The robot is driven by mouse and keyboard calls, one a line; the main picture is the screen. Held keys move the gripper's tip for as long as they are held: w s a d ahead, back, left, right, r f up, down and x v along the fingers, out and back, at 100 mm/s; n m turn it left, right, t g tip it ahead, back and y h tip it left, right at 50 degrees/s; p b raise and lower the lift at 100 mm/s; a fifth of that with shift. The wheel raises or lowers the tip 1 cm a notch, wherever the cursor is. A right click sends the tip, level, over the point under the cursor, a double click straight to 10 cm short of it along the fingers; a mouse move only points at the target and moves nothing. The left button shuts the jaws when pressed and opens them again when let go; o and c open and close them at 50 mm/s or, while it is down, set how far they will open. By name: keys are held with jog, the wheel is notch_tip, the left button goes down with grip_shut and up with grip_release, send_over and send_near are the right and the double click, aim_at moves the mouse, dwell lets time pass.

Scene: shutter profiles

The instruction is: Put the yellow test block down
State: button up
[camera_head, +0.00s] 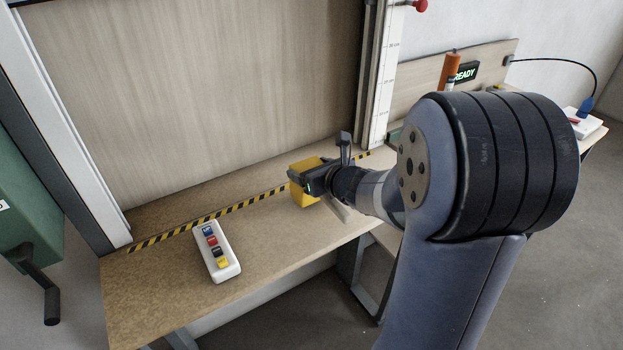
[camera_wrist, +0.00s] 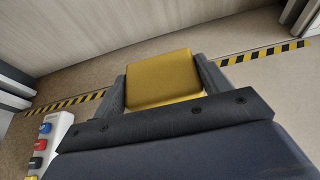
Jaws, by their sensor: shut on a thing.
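The yellow test block (camera_head: 306,168) is a yellow box held in my gripper (camera_head: 307,181) over the wooden bench, near the striped line. The wrist view shows the yellow block (camera_wrist: 162,78) between the two grey fingers of my gripper (camera_wrist: 160,88), one on each side. My gripper is shut on the block. Part of the block is hidden by the gripper in both views. I cannot tell whether the block's underside touches the bench.
The bench top (camera_head: 165,275) carries a yellow-and-black striped line (camera_head: 215,213) along the shutter panel (camera_head: 200,90). A white button box (camera_head: 217,251) with several coloured buttons lies left of my gripper. The bench between them is clear. A white scaled post (camera_head: 381,80) stands at the right.

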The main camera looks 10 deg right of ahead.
jog(key=shift+f, duration=0.65)
jog(key=shift+f+b, duration=0.2)
jog(key=shift+b, duration=0.1)
jog(key=o, duration=1)
jog(key=shift+r, duration=0.15)
jog(key=shift+r+p, duration=0.2)
jog(key=shift+p, duration=0.2)
notch_tip(320, 180, up, 4)
jog(key=p, duration=0.1)
send_over(339, 206)
jog(key=shift+r, duration=0.15)
